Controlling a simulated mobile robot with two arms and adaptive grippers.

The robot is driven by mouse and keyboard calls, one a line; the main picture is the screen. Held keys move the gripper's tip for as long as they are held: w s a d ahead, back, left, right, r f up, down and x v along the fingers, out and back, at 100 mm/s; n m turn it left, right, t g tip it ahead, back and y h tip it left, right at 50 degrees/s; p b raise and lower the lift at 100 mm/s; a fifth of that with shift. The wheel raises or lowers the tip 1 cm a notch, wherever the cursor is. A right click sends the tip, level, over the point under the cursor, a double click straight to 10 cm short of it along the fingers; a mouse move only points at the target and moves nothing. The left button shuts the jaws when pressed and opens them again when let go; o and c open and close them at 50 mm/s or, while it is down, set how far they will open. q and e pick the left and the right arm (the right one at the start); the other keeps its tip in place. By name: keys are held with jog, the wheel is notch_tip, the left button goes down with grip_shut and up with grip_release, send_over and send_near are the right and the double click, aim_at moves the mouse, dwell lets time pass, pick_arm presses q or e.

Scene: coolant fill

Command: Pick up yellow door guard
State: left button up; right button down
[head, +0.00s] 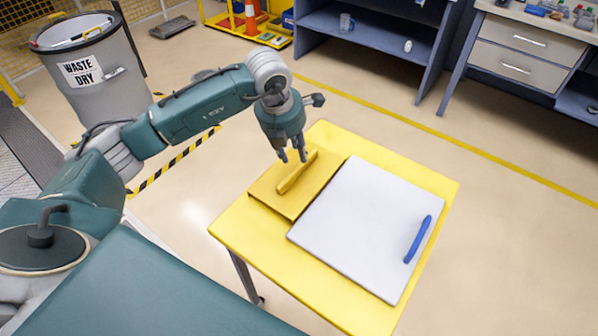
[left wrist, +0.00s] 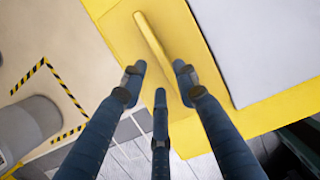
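The yellow door guard (head: 284,196) lies on the yellow table (head: 238,232), a flat yellow panel with a raised yellow bar handle (head: 298,172) across it. In the left wrist view the bar handle (left wrist: 152,45) is ahead of the fingers. My left gripper (head: 292,156) hangs above the far end of the handle. In the left wrist view the left gripper (left wrist: 158,82) has its fingers spread apart with nothing between them. Whether the fingertips touch the handle cannot be told. My right gripper is in neither view.
A white panel (head: 350,235) with a blue handle (head: 417,240) lies beside the guard on the table. A grey waste bin (head: 100,85) stands at the far left. Blue shelving (head: 370,35) and a drawer bench (head: 525,50) are behind. Open floor surrounds the table.

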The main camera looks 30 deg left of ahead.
aim_at(297, 167)
pick_arm(q)
jog(key=shift+x, duration=0.95)
jog(key=p+x, duration=0.1)
jog(key=x, duration=0.1)
jog(key=p+x, duration=0.1)
jog(key=x, duration=0.2)
jog(key=shift+s+a, duration=0.15)
jog(key=shift+s, duration=0.1)
jog(key=shift+w+f, duration=0.1)
jog(key=shift+f, duration=0.15)
jog(key=shift+r, duration=0.1)
grip_shut()
